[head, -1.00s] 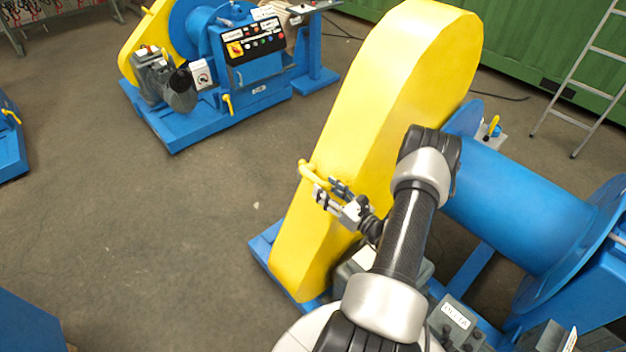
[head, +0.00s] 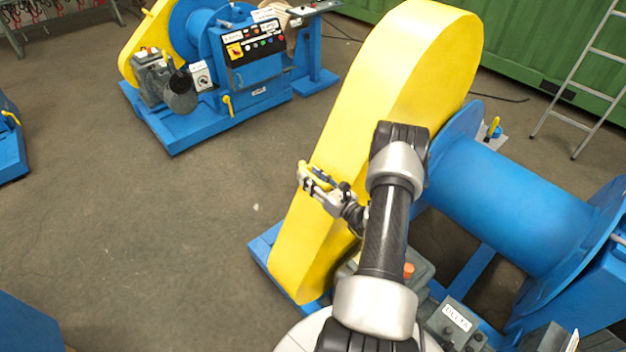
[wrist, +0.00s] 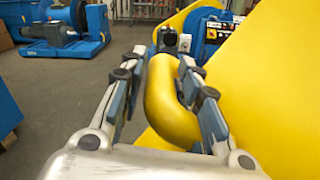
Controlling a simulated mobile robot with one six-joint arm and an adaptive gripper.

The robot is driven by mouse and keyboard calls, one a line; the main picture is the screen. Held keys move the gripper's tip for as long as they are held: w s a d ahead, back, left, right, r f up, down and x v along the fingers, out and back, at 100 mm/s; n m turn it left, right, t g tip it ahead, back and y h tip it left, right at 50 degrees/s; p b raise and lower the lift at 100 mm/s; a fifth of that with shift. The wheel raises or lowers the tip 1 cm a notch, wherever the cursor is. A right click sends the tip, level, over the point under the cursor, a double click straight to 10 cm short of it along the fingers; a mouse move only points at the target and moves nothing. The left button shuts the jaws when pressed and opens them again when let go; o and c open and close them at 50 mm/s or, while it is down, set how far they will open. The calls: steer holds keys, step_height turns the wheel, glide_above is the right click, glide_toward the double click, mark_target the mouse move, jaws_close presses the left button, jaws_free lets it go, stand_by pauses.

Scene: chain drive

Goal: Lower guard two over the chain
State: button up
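The large yellow chain guard (head: 385,110) stands tilted on its blue base (head: 263,250), left of the blue drum. I see no number on it, and the chain is hidden. A curved yellow handle (wrist: 172,105) juts from the guard; in the head view my gripper mostly covers it. My gripper (head: 309,172) is at this handle on the guard's left face. In the wrist view the spread fingers of my gripper (wrist: 166,62) stand on either side of the handle. A gap shows on the left; the right finger looks close to it, and contact is unclear.
A blue drum (head: 510,200) lies right of the guard. A grey box labelled DELTA (head: 455,318) is near its foot. Another blue machine (head: 235,75) with a yellow guard stands at the back left. A ladder (head: 590,85) is at the right.

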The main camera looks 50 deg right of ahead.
jaws_close()
stand_by(0.3)
steer(key=s+d+f+m+b, duration=0.1)
steer(key=d+f+m+b, duration=0.1)
steer(key=d+b, duration=0.5)
steer(key=s+d+f+m+b, duration=0.1)
steer(key=d+f+b, duration=0.3)
steer(key=d, duration=1.2)
steer(key=b, duration=0.3)
steer(key=shift+s+m, duration=0.25)
steer(key=shift+m, duration=0.15)
